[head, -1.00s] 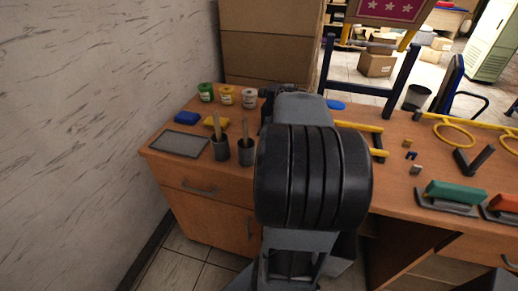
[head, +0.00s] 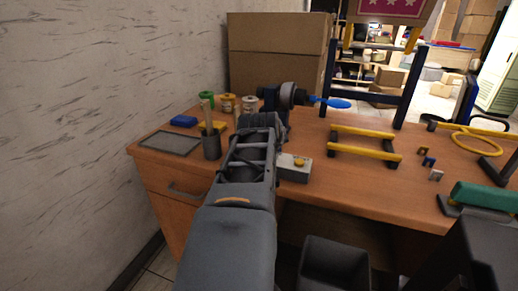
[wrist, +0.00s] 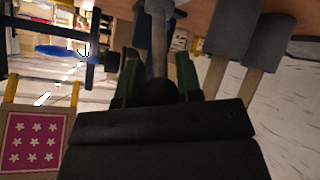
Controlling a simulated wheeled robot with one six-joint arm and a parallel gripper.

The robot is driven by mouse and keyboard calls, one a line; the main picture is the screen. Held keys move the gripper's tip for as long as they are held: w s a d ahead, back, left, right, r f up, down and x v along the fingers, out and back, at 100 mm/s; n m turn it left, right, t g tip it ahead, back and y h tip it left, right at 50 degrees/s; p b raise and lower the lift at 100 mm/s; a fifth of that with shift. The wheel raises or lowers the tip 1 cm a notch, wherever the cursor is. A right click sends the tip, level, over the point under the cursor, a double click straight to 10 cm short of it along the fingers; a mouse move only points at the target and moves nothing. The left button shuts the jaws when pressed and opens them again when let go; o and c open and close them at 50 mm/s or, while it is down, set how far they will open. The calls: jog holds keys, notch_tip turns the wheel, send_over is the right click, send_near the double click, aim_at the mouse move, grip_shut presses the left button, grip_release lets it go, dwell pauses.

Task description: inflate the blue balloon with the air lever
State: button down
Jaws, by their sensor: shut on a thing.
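The blue balloon (head: 332,102) looks limp and elongated, and sits on the nozzle of a dark pump (head: 288,96) on the desk. The balloon also shows in the wrist view (wrist: 58,51), left of my gripper. In the wrist view my gripper (wrist: 158,85) has its green fingers shut on the air lever (wrist: 158,35), a grey rod with a dark round end between the fingers. The fingers and lever are hidden by my arm in the head view.
A grey box with a yellow button (head: 295,165) stands right of my arm. Paint jars (head: 227,102), a brush cup (head: 211,143) and a grey tray (head: 171,143) are on the left. A yellow-barred rack (head: 366,146) stands right. Bare desk lies between.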

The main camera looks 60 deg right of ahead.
jog(key=shift+f, duration=0.1)
dwell(0.3)
jog(key=c, duration=0.8)
grip_release()
